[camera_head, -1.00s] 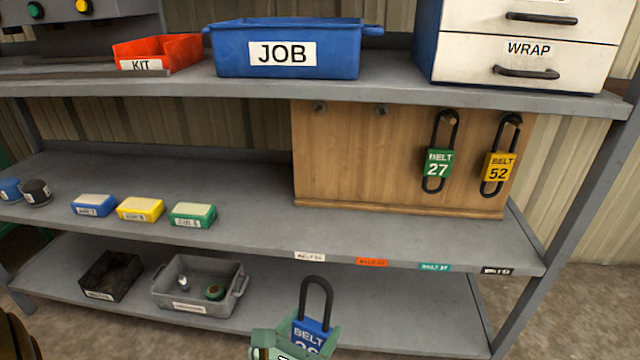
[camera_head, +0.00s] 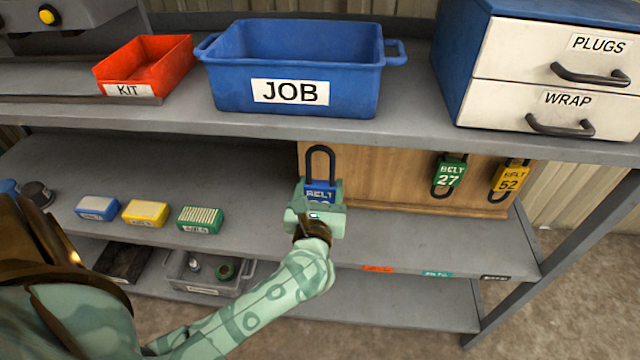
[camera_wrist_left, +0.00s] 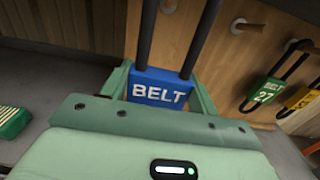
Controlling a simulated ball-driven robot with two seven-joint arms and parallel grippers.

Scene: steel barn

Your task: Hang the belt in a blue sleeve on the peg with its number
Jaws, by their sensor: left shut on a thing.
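The belt in a blue sleeve (camera_head: 320,191) is a black loop standing upright in my left gripper (camera_head: 319,196), which is shut on the sleeve. It also shows in the left wrist view (camera_wrist_left: 160,88); its number is hidden by the gripper. It is in front of the wooden peg board (camera_head: 395,180). In the left wrist view one bare peg (camera_wrist_left: 245,25) shows right of the belt. The green belt 27 (camera_head: 449,172) and yellow belt 52 (camera_head: 510,179) hang at the right of the board. My right gripper is out of view.
The upper shelf edge overhangs the board's top; on it stand a blue JOB bin (camera_head: 297,65), a red KIT bin (camera_head: 143,64) and a drawer unit (camera_head: 545,70). Blue, yellow and green boxes (camera_head: 200,218) sit on the middle shelf at left. A grey bin (camera_head: 205,270) is below.

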